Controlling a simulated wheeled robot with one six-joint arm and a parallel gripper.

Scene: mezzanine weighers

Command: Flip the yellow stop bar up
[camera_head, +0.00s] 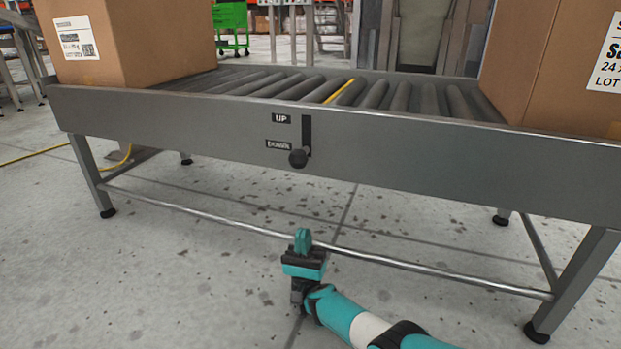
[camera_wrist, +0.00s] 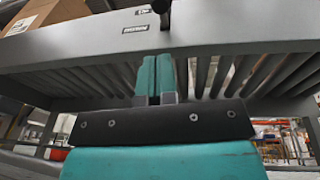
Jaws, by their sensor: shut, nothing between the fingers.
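The yellow stop bar (camera_head: 339,91) lies low between the grey rollers of the conveyor, near its middle. On the conveyor's front side panel a lever with a round black knob (camera_head: 298,158) sits at the lower end of a vertical slot, beside the DOWN label (camera_head: 279,145). The UP label (camera_head: 281,119) is above it. The knob also shows at the top of the wrist view (camera_wrist: 161,6). My gripper (camera_head: 303,236) is shut and empty, below the knob and apart from it, pointing up. Its teal fingers show in the wrist view (camera_wrist: 155,75). The stop bar is not seen there.
A cardboard box (camera_head: 130,45) stands on the left of the conveyor and another (camera_head: 550,70) on the right. A metal cross rail (camera_head: 200,217) runs low between the conveyor's legs, close to my gripper. The floor in front is clear.

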